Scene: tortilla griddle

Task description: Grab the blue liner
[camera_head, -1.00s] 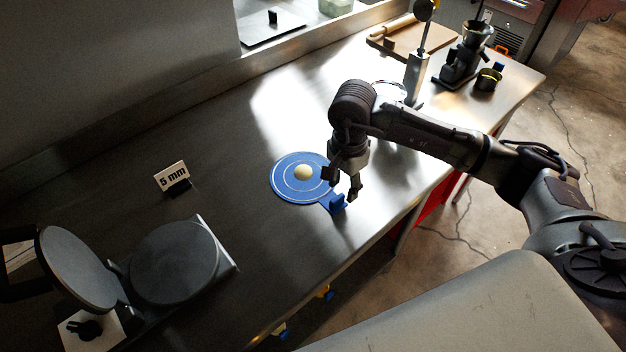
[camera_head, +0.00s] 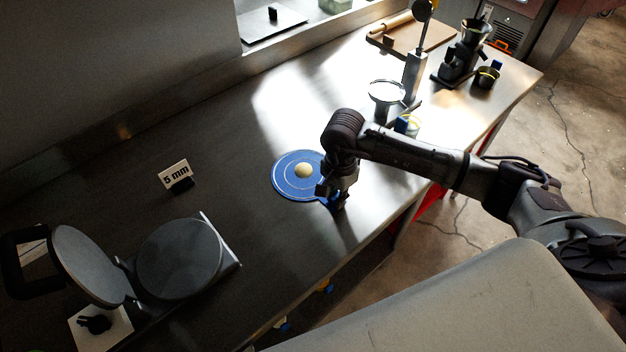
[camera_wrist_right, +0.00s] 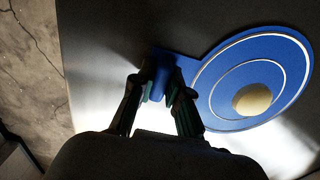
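The blue liner (camera_head: 289,186) is a flat round sheet with pale rings and a small raised tab. It lies on the metal counter, and a pale dough ball (camera_head: 304,170) sits on it. My right gripper (camera_head: 335,202) is low over the counter at the liner's tab. In the right wrist view the liner (camera_wrist_right: 225,100) lies to the right, and my right gripper's fingers (camera_wrist_right: 160,90) are closed in on both sides of the raised blue tab, seemingly touching it. The dough ball (camera_wrist_right: 252,100) is clear of the fingers. My left gripper is not in view.
An open press (camera_head: 180,258) with dark round plates stands at the lower left of the counter (camera_head: 240,130). A "5 mm" sign (camera_head: 175,174) stands left of the liner. A scale-like stand (camera_head: 412,75), a dark grinder-like device (camera_head: 465,55) and a wooden board (camera_head: 405,38) are at the far right.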

